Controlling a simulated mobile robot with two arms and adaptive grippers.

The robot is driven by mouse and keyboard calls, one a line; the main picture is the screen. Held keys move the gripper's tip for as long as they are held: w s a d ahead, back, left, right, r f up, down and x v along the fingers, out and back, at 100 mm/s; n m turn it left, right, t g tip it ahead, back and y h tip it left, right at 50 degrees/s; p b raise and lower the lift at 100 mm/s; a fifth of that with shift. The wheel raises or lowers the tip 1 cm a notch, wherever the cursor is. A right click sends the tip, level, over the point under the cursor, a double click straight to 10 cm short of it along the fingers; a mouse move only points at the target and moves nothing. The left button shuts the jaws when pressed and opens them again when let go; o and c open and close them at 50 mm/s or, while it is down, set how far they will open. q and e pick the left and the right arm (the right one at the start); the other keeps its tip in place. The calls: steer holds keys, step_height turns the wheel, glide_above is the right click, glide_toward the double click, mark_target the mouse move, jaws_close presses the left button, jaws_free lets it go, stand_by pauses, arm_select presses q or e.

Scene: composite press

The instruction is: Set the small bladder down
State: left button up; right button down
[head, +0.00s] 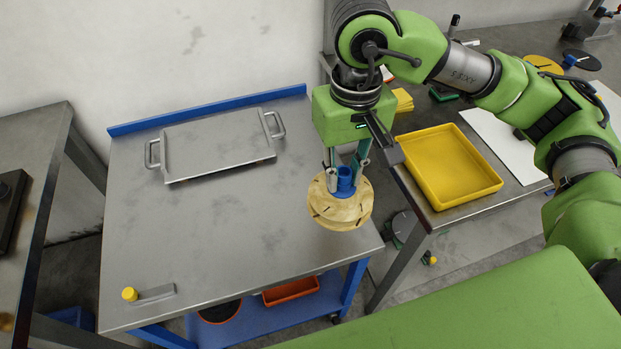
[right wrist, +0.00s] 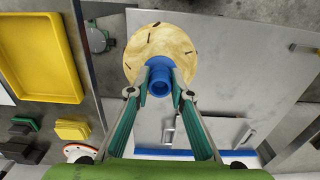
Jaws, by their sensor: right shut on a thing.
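The small bladder is a tan, round, flattened piece (head: 341,208) with dark slits and a blue neck on top. My right gripper (head: 345,176) is shut on the blue neck, and the bladder hangs below it near the right edge of the steel cart top (head: 215,235). In the right wrist view the bladder (right wrist: 160,42) shows beyond the fingertips (right wrist: 160,82), with the blue neck between them. Whether the bladder touches the cart top cannot be told. My left gripper is not in view.
A flat metal plate with two handles (head: 218,145) lies at the back of the cart. A yellow-knobbed lever (head: 130,294) is at its front left. The middle of the cart top is clear. A yellow tray (head: 450,165) stands on the bench to the right.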

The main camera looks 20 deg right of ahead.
mark_target(314, 187)
steer(key=w+a+f, duration=0.2)
steer(key=w+f, duration=0.1)
steer(key=w+f+p, duration=0.1)
steer(key=f, duration=0.1)
steer(key=shift+w+a, duration=0.25)
steer(key=shift+a, duration=0.15)
steer(key=f, duration=0.1)
steer(key=f+p, duration=0.1)
steer(key=w+f+p, duration=0.1)
steer(key=f, duration=0.1)
steer(key=shift+a, duration=0.35)
steer(key=shift+w+f, duration=0.1)
steer(key=shift+f, duration=0.2)
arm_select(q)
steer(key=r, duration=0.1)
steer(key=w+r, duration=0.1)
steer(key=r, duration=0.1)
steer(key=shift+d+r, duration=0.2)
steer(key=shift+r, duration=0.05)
arm_select(e)
steer(key=shift+f+b, duration=0.2)
steer(key=shift+b, duration=0.1)
steer(key=c, duration=1.8)
jaws_free()
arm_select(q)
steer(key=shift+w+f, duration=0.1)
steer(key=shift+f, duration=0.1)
